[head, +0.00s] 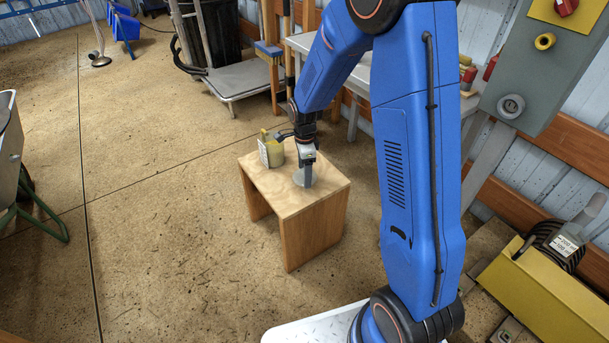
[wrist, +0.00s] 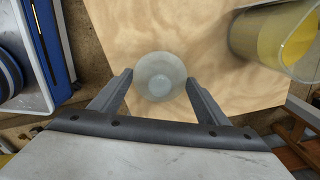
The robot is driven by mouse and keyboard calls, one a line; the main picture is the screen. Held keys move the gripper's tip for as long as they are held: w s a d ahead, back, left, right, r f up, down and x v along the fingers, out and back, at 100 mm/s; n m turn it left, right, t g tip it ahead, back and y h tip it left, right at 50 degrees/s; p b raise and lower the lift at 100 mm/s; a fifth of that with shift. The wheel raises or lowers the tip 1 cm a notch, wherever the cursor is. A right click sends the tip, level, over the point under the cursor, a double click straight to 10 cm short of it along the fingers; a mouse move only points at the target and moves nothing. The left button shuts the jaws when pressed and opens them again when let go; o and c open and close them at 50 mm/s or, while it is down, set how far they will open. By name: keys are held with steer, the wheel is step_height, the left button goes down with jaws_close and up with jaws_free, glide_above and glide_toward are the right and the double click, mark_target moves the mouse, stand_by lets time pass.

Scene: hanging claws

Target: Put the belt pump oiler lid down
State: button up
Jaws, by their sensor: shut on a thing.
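The pale grey lid (wrist: 160,68) looks round from above in the wrist view, with a smaller round part in its middle. It also shows in the head view (head: 303,178) as a small grey shape below my gripper (head: 307,157), at the top of a small wooden stand (head: 322,190). My gripper is shut on the lid, one finger on each side of it in the wrist view (wrist: 158,88). The lid is over the stand's top; I cannot tell whether it touches the wood.
A yellow container (head: 272,150) with a pale label stands on the stand's back left, close to my gripper. It shows at the wrist view's upper right (wrist: 268,42). The stand's front is bare. A grey platform cart (head: 245,82) stands behind.

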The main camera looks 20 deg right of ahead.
steer(key=shift+f, duration=0.95)
steer(key=shift+f, duration=0.15)
steer(key=o, duration=1.1)
steer(key=shift+c, duration=0.2)
